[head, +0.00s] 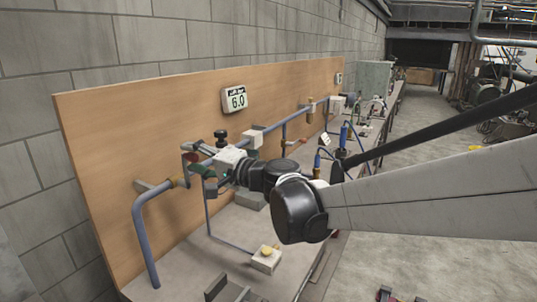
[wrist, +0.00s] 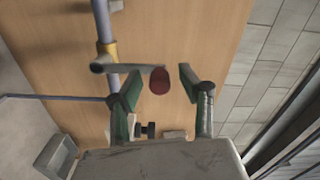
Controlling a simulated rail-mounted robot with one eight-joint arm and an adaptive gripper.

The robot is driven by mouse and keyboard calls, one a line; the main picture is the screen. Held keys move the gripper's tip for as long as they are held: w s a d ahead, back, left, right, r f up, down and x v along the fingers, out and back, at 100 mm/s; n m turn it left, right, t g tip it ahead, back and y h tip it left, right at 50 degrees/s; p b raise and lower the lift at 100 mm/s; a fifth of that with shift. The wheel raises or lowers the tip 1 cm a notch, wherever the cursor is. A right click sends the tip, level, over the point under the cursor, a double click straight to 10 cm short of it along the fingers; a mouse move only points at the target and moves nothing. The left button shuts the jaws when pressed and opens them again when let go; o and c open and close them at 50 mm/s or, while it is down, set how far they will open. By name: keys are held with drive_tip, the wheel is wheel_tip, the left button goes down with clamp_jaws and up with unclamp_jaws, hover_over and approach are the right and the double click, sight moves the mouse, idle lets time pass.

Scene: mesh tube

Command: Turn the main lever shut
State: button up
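The main lever is a grey bar (wrist: 125,68) with a rounded red grip (wrist: 159,81) at its end. In the wrist view it reaches out from a brass fitting (wrist: 108,49) on a blue-grey pipe. My gripper (wrist: 160,85) is open, with one green-padded finger on each side of the red grip. Gaps show between the grip and both pads, so no contact is seen. In the head view my gripper (head: 198,165) is beside the brass fitting (head: 180,181) on the board; my wrist and fingers partly hide the lever there.
A wooden board (head: 110,150) carries the pipes and a display reading 6.0 (head: 235,99). A bent pipe (head: 142,235) drops to the bench left of my gripper. A small box with a yellow knob (head: 266,257) stands on the bench below. Further valves line the board to the right.

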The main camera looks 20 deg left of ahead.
drive_tip(key=v, duration=1.2)
drive_tip(key=s+d+f+h, duration=0.5)
drive_tip(key=d, duration=0.9)
drive_tip(key=s+d+f+t+h, duration=0.1)
drive_tip(key=s+d+f+h, duration=0.4)
drive_tip(key=d, duration=0.9)
drive_tip(key=s+d+f+t+h, duration=0.1)
drive_tip(key=s+d+f+h, duration=0.5)
drive_tip(key=d, duration=0.8)
drive_tip(key=shift+n+h, duration=0.3)
drive_tip(key=shift+h, duration=0.4)
drive_tip(key=shift+s+t, duration=0.1)
drive_tip(key=shift+t, duration=0.2)
drive_tip(key=shift+c, duration=0.3)
